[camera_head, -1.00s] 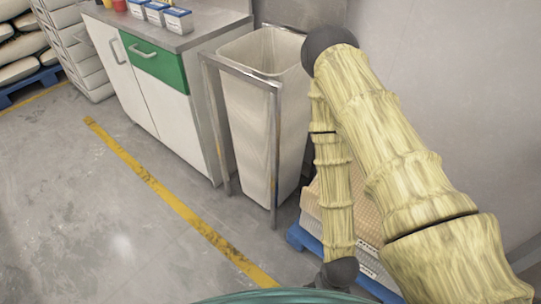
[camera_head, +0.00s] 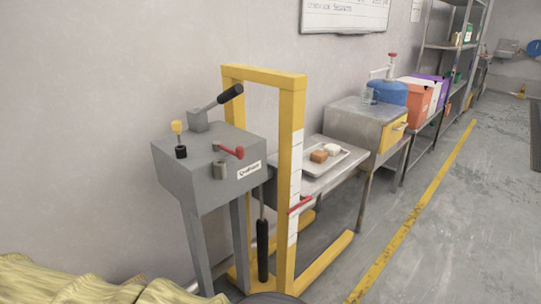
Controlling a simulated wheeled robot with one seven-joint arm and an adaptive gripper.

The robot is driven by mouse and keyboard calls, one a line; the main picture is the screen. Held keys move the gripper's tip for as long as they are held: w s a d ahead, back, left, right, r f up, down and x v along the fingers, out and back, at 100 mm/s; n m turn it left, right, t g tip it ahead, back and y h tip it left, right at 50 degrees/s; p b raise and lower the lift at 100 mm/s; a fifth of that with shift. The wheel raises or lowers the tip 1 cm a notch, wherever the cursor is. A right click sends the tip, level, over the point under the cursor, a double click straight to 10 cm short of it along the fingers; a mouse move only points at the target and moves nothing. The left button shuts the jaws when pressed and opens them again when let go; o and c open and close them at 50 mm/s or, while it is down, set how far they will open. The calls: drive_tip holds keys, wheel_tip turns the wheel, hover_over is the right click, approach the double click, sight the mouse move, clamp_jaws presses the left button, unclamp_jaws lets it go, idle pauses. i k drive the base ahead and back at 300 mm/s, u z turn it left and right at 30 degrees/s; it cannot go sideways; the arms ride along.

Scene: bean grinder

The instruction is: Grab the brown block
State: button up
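The brown block (camera_head: 319,156) sits on a metal tray (camera_head: 311,173) in the head view, right of the yellow frame. A white block (camera_head: 332,149) lies beside it on the same tray, slightly behind and to the right. The tray rests on a low grey metal table (camera_head: 340,184). My arm shows only as a pale, ribbed part at the bottom left, well away from the block. My gripper is outside the view.
A grey control box (camera_head: 205,180) with levers and a yellow lifting frame (camera_head: 286,190) stand left of the table. A cabinet with a yellow drawer (camera_head: 392,134) stands to its right. Open floor (camera_head: 430,245) lies at the right.

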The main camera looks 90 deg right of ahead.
sight(319, 157)
drive_tip(key=z, duration=3.5)
drive_tip(key=i, duration=0.95)
drive_tip(key=u, duration=0.7)
drive_tip(key=i, duration=0.35)
drive_tip(key=u, duration=0.45)
